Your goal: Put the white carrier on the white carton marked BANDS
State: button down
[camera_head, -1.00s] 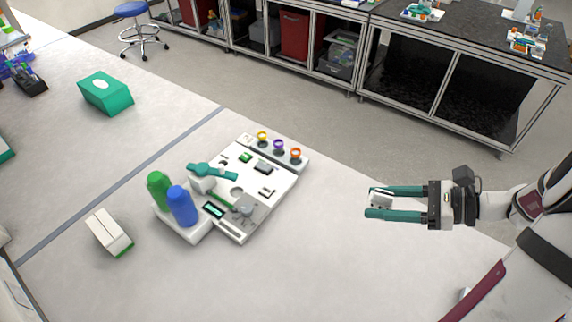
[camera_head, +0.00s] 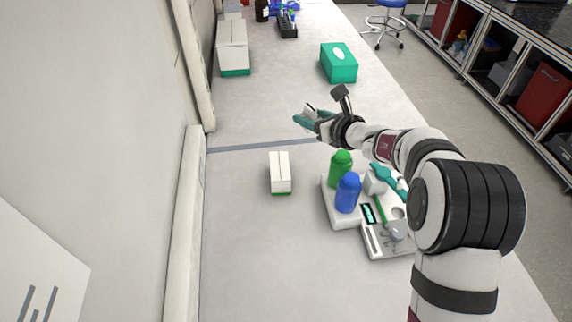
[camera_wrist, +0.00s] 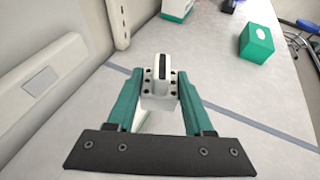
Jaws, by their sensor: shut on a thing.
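The white carrier (camera_wrist: 160,92) is held between the two teal fingers of my gripper (camera_wrist: 159,76) in the wrist view. It has a dark slot and small dark holes. In the head view my gripper (camera_head: 305,115) is above the table, and only a little of the carrier shows. A small white carton with a green base (camera_head: 280,172) stands below and left of the gripper in the head view. A larger white carton with a green base (camera_head: 233,47) stands farther back on the left. I cannot read BANDS on either one. A white and green edge shows partly hidden below the carrier in the wrist view.
A white station with a green bottle (camera_head: 340,168) and a blue bottle (camera_head: 348,193) stands right of the small carton, partly behind my arm. A teal box (camera_head: 338,62) and a black holder (camera_head: 288,25) are at the back. A wall runs along the left.

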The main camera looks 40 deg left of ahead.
send_over(280, 166)
notch_tip(280, 166, down, 15)
dwell(0.3)
jog(key=shift+c, duration=1.4)
grip_release()
jog(key=shift+f, duration=0.1)
